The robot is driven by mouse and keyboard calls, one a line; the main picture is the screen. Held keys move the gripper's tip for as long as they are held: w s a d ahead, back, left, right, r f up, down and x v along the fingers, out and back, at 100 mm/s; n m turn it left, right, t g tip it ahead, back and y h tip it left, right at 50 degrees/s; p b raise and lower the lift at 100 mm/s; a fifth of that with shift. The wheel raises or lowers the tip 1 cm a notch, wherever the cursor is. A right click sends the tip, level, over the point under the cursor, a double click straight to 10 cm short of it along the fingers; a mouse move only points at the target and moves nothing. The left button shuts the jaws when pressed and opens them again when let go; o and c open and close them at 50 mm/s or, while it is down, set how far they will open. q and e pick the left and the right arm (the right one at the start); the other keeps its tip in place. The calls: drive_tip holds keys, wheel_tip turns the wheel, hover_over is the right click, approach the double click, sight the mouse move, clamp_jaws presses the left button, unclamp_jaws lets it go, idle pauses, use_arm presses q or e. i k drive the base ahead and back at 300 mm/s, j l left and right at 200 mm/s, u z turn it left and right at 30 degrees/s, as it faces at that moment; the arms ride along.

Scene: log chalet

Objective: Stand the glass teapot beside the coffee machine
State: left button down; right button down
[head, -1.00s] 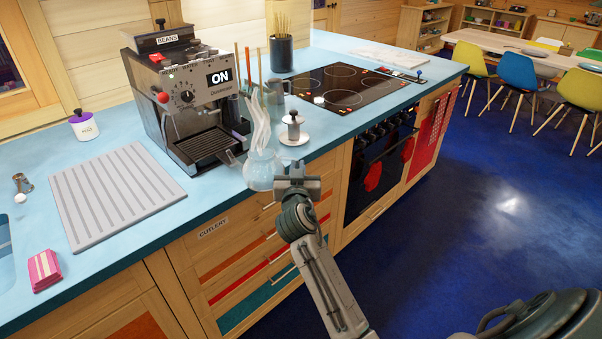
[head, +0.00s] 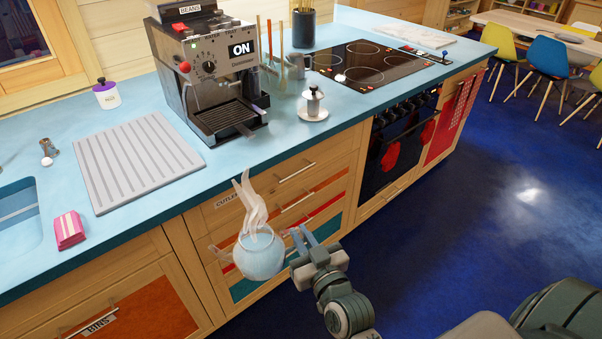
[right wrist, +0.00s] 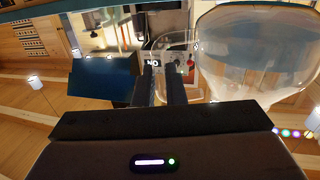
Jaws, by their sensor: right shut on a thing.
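The glass teapot (head: 260,257) is a round, clear pot with steam rising from it. It hangs in the air in front of the drawers, clear of the worktop. My right gripper (head: 301,240) is shut on its handle, on the pot's right side. In the right wrist view the clear pot (right wrist: 258,55) fills the upper right, and the shut fingers (right wrist: 160,85) are at its looped handle. The coffee machine (head: 207,75), showing "ON", stands on the worktop behind, up and left of the teapot. My left gripper is not in view.
On the blue worktop (head: 190,187), a ribbed grey mat (head: 135,160) lies left of the machine. A small metal pot (head: 313,100) on a saucer, stirrers and the hob (head: 362,65) are to its right. Bare worktop shows in front of the machine.

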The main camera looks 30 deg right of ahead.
sight(332, 100)
drive_tip(key=i+l, duration=0.1)
drive_tip(key=l, duration=0.25)
drive_tip(key=i+l+u, duration=0.1)
drive_tip(key=l, duration=0.3)
drive_tip(key=i+l+u, duration=0.1)
drive_tip(key=l, duration=0.25)
drive_tip(key=i+l, duration=0.15)
drive_tip(key=l, duration=0.25)
